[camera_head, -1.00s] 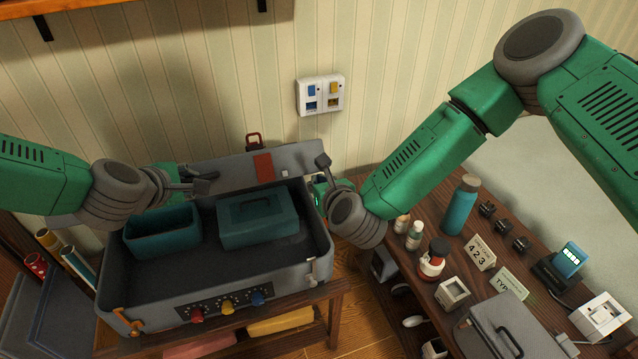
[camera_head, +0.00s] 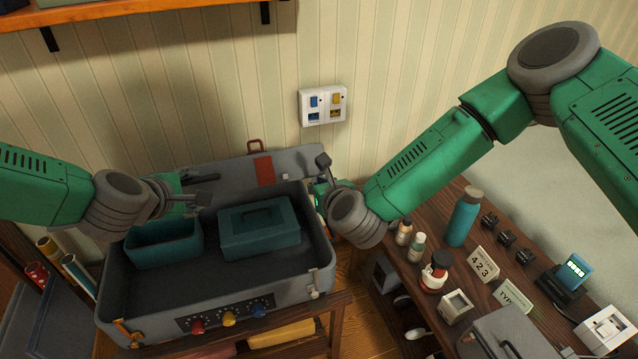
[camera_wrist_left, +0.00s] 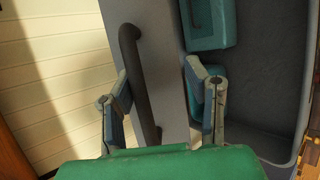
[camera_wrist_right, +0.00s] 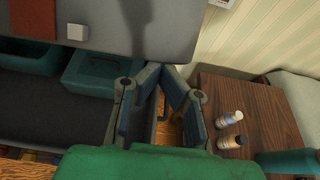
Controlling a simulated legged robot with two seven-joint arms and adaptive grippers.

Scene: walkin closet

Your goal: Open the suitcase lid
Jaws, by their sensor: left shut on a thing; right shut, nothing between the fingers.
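The grey suitcase (camera_head: 324,262) stands on a wooden stand with its lid (camera_head: 300,163) raised and leaning back at the wall side. The lid has a red patch and also fills the left of the right wrist view (camera_wrist_right: 170,30). My left gripper (camera_head: 207,188) is at the lid's left part. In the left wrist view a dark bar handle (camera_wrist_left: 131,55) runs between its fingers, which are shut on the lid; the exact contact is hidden. My right gripper (camera_head: 322,176) is beside the lid's right end, its fingers shut and empty.
Two teal boxes, one open (camera_head: 165,250) and one lidded (camera_head: 258,240), lie in the suitcase. The wooden table (camera_head: 440,250) at right holds bottles, a teal flask (camera_head: 462,220) and small devices. A socket plate (camera_head: 324,105) is on the wall.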

